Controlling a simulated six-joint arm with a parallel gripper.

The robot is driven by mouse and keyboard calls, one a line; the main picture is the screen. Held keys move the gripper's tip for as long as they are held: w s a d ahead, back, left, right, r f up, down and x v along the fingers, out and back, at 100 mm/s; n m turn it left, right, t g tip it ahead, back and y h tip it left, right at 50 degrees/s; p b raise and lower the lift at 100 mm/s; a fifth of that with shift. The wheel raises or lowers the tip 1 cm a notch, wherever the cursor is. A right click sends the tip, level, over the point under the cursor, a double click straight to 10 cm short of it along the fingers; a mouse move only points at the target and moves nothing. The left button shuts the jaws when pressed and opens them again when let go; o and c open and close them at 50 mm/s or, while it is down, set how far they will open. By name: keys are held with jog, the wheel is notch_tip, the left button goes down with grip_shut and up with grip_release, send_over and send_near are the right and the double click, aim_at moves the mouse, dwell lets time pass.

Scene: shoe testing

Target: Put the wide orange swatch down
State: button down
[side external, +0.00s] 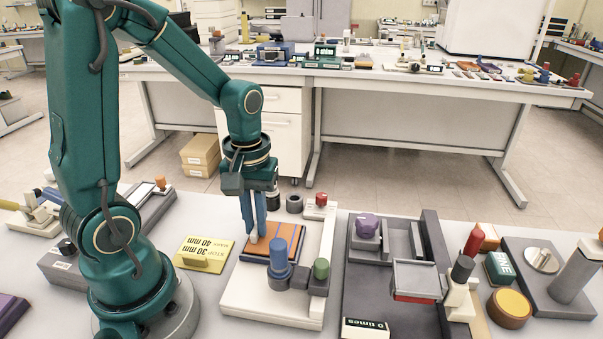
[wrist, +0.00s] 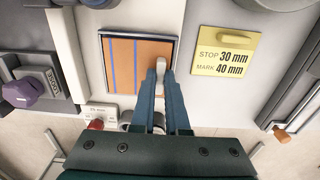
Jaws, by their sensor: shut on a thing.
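The wide orange swatch (side external: 284,238) is a flat orange piece with thin blue stripes. It lies flat over a dark-rimmed rectangular bed on a white fixture (side external: 238,299). The swatch also shows in the wrist view (wrist: 123,66), within the dark rim. I cannot tell whether the swatch fully touches the bed.
A yellow sign (side external: 203,254) reading STOP 30 mm, MARK 40 mm is to the left. A grey device with a purple knob (side external: 367,226) stands at right.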

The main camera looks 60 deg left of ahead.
jog(key=c, duration=0.9)
grip_release()
jog(key=shift+f, duration=0.1)
notch_tip(320, 180, up, 12)
jog(key=shift+s+d+f+m+t, duration=0.25)
jog(key=shift+s+d+m+t, duration=0.65)
jog(key=shift+m, duration=0.6)
jog(key=shift+s+d+f+m+t, duration=0.2)
jog(key=shift+s+d+m+t, duration=0.4)
jog(key=shift+d+m+t, duration=0.6)
jog(key=shift+s+d+f+m+t, duration=0.25)
jog(key=shift+s+d+m+t, duration=0.5)
jog(key=shift+d+m, duration=0.8)
jog(key=shift+a+m, duration=0.25)
jog(key=shift+a, duration=0.05)
